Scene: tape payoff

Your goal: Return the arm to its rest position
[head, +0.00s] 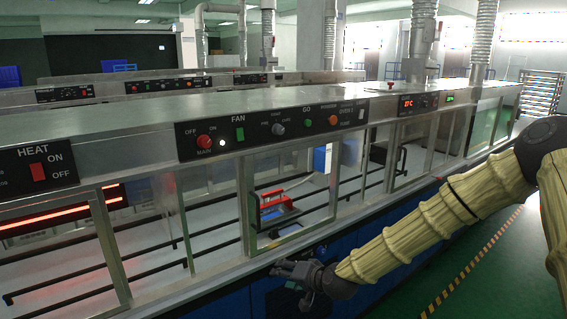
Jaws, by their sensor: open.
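My arm (430,230) comes in from the right in a tan ribbed sleeve and reaches down to the left. My gripper (283,269) is at its end, low in the middle of the head view. It is dark, small in the picture and empty, with its fingers apart. It is in front of the lower edge of the long oven machine (300,108), below a glass window. Whether it touches the machine's edge cannot be told.
Behind the window is a red and black device (277,203) on a white bed with black rails. A control panel (270,130) runs along the machine's front. A red-lit heater (60,207) glows at left. Green floor (500,270) with a striped line lies open at right.

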